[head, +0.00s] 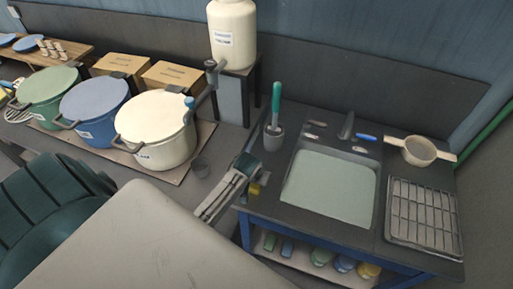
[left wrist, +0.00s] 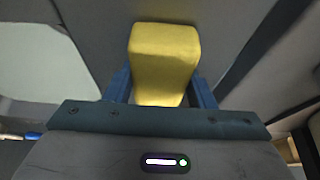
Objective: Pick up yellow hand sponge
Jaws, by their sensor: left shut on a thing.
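The yellow hand sponge (left wrist: 164,52) is a blocky yellow piece between the two blue fingers of my left gripper (left wrist: 161,88) in the left wrist view. The gripper is shut on it, with a finger on each side. In the head view my left gripper (head: 252,184) is at the left front edge of the sink counter. My right gripper is not in view.
The counter holds a sink (head: 328,188), a green-handled brush in a cup (head: 274,137), a strainer (head: 420,149) and a drying rack (head: 422,212). A lower shelf holds several coloured items. Large pots, including a cream one (head: 155,130), stand on the left.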

